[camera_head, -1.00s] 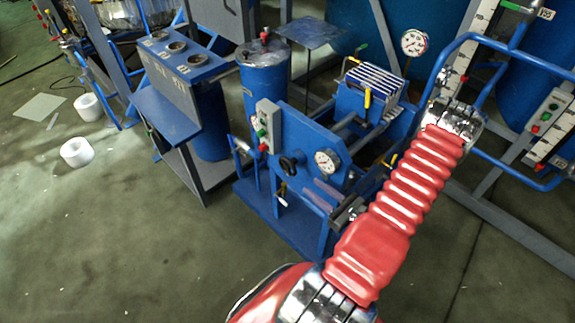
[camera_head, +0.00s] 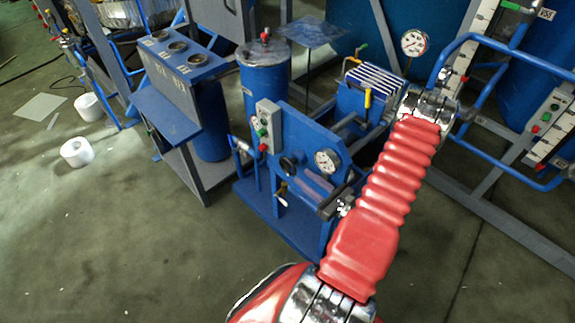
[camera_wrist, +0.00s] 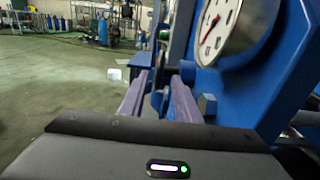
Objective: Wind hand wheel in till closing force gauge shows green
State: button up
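The black hand wheel (camera_head: 288,164) sits on the sloping blue front panel of the press (camera_head: 310,135) in the head view. A round white gauge (camera_head: 326,161) is just right of the wheel; I take it as the closing force gauge. In the wrist view the gauge (camera_wrist: 216,28) is cut off at the top, with black numerals and a red needle pointing down-left; no green shows. My gripper (camera_head: 312,182) is in front of the panel, below the gauge and right of the wheel.
A grey button box (camera_head: 268,127) is on the panel's left. A white-handled lever (camera_head: 282,196) hangs below the wheel. Striped plates (camera_head: 373,78) and another gauge (camera_head: 414,42) stand behind. Open floor (camera_head: 130,240) lies to the left, with white rolls (camera_head: 77,152).

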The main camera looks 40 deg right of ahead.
aim_at(279, 159)
jog(key=shift+w+a, duration=0.2)
jog(key=shift+w, duration=4.45)
jog(key=shift+c, duration=0.5)
grip_shut()
